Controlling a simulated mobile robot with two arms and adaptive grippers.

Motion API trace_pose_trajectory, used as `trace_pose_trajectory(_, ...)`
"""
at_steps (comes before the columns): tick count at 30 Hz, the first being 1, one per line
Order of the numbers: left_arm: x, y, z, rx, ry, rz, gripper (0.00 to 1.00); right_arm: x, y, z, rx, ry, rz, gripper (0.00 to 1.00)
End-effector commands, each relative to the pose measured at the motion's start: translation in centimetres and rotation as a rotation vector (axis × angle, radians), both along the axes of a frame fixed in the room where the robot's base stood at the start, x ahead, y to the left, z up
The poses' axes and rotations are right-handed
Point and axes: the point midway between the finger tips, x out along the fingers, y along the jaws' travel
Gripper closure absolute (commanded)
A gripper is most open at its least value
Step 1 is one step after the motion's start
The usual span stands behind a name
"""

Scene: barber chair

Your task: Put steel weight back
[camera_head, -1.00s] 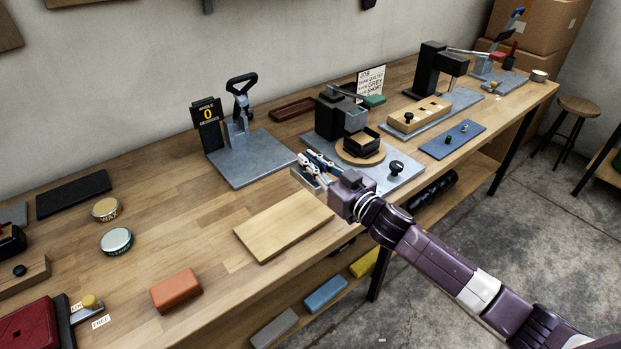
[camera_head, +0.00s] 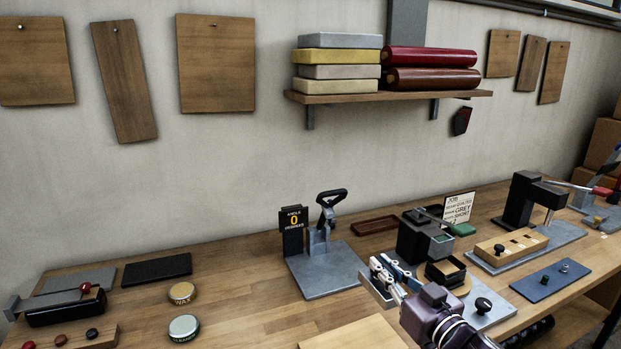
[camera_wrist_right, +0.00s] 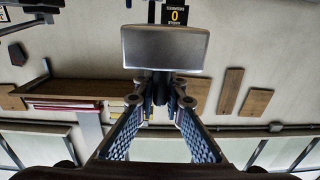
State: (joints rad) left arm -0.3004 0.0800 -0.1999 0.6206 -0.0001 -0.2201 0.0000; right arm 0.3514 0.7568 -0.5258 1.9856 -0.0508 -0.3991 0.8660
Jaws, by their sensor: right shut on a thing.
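My right gripper (camera_head: 388,274) hangs above the workbench, right of the grey angle fixture (camera_head: 322,270). It is shut on the steel weight, a plain grey block (camera_head: 373,289) that is mostly hidden by the fingers in the head view. In the right wrist view the steel weight (camera_wrist_right: 165,47) shows clearly as a grey rectangular block beyond the gripper's fingertips (camera_wrist_right: 160,98). The angle fixture has a black handle and a black sign reading 0. My left gripper is not in view.
A black press fixture (camera_head: 424,237) on a grey plate stands close to the right of my gripper. A light wooden board (camera_head: 350,334) lies in front. Two round tins (camera_head: 182,292) stand at left. A wall shelf (camera_head: 400,96) holds pads and rolls. The bench between tins and fixture is clear.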

Motion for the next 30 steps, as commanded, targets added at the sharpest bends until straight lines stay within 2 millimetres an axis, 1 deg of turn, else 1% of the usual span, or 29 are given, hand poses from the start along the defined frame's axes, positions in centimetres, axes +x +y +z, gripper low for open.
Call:
trace_pose_trajectory(1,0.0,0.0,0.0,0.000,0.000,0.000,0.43,-1.2,1.2,-0.3,0.010,-0.008,0.011,1.00)
trace_pose_trajectory(6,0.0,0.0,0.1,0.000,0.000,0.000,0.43,-4.8,3.4,-2.3,0.010,-0.009,0.004,1.00)
trace_pose_trajectory(9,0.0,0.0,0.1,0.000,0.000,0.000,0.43,-6.8,4.1,-3.1,0.010,-0.009,-0.016,1.00)
trace_pose_trajectory(12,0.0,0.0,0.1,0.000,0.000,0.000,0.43,-8.8,4.3,-3.7,0.009,-0.009,-0.044,1.00)
trace_pose_trajectory(16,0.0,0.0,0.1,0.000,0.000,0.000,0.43,-11.1,4.0,-4.2,0.009,-0.010,-0.092,1.00)
trace_pose_trajectory(20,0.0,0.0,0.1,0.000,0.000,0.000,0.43,-13.3,3.1,-4.7,0.008,-0.007,-0.152,1.00)
trace_pose_trajectory(24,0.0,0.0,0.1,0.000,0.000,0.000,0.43,-15.5,1.7,-5.0,0.006,-0.008,-0.221,1.00)
trace_pose_trajectory(30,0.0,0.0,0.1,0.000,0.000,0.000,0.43,-17.9,-0.3,-5.2,0.004,-0.009,-0.309,1.00)
